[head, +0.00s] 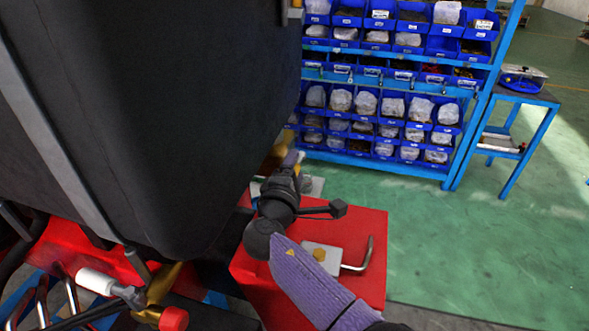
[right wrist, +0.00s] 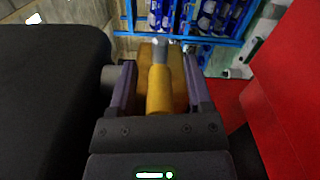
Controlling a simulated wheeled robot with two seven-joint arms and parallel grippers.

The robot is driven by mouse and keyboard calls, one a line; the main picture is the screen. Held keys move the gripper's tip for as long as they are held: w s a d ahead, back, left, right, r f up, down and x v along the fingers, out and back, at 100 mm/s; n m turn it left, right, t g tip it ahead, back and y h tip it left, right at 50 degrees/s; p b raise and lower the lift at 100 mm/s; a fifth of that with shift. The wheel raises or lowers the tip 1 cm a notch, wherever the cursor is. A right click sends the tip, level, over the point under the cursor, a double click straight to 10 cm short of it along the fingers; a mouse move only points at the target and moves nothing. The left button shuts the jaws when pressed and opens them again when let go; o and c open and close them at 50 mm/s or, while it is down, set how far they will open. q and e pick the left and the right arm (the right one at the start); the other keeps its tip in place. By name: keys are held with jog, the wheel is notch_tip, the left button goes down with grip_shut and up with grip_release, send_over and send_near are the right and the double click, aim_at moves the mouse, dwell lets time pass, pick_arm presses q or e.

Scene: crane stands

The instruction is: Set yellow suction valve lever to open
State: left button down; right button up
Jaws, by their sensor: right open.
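A yellow bar-like part with a grey end (right wrist: 160,90), which looks like the valve lever, stands between the fingers of my right gripper (right wrist: 160,70) in the right wrist view. The fingers are open, one on each side of it, with gaps showing. A wider yellow body lies behind it. In the head view my right gripper (head: 290,163) reaches in beside the dark tank, and only a little yellow (head: 280,147) shows past it. The lever's setting cannot be told. My left gripper is not in view.
A big black tank (head: 160,110) fills the left. A red block (head: 370,235) with a metal plate and bent rod lies under my right arm. Brass fittings (head: 160,285) with a white grip and red knob are at lower left.

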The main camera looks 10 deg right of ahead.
grip_shut()
dwell(1.4)
